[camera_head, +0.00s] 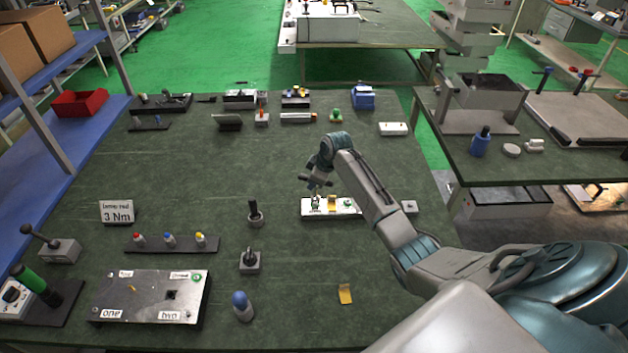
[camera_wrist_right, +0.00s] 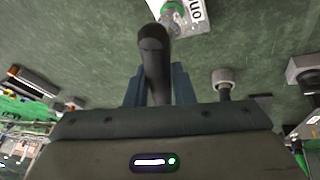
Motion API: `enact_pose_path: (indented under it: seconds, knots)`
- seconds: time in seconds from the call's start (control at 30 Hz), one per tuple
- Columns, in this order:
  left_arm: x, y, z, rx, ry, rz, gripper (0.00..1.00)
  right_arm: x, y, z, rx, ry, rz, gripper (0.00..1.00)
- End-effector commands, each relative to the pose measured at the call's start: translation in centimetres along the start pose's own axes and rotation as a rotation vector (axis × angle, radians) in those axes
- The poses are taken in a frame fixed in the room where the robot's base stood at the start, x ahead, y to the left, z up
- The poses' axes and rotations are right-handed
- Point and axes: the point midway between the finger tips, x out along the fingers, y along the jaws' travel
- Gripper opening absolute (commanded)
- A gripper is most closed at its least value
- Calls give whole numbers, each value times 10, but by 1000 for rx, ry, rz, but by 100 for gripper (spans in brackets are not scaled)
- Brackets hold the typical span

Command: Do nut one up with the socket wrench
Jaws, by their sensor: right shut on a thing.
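My right gripper (camera_head: 318,182) is over the left end of a white plate (camera_head: 357,211) in the middle of the table. In the right wrist view it is shut on a black tool handle (camera_wrist_right: 153,58), which I take to be the socket wrench. The tool's far end reaches a green-ringed part (camera_wrist_right: 172,8) beside a white label (camera_wrist_right: 194,12) that seems to read "one". Nut one itself is hidden or too small to tell, and I cannot tell whether the tool is seated on it. My left gripper is not in view.
A metal box (camera_head: 150,297) labelled "one" and "two" stands at front left. A rack of coloured bits (camera_head: 170,243), two small upright tools (camera_head: 254,214) and a blue-topped piece (camera_head: 242,305) stand nearby. A yellow piece (camera_head: 345,294) lies in front.

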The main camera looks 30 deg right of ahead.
Motion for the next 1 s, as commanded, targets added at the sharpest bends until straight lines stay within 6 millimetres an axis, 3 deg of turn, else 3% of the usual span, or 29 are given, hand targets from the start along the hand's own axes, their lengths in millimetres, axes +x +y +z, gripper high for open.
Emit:
enact_pose_path:
  seconds: [0.27, 0.67, 1.0]
  knots:
    - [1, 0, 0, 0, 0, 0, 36, 0, 0, 0, -10, 3, -4, 0]
    - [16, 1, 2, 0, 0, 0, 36, 0, -1, 0, -302, 59, -124, 0]
    - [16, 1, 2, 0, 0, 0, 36, -1, -1, -1, -323, 62, -132, 0]
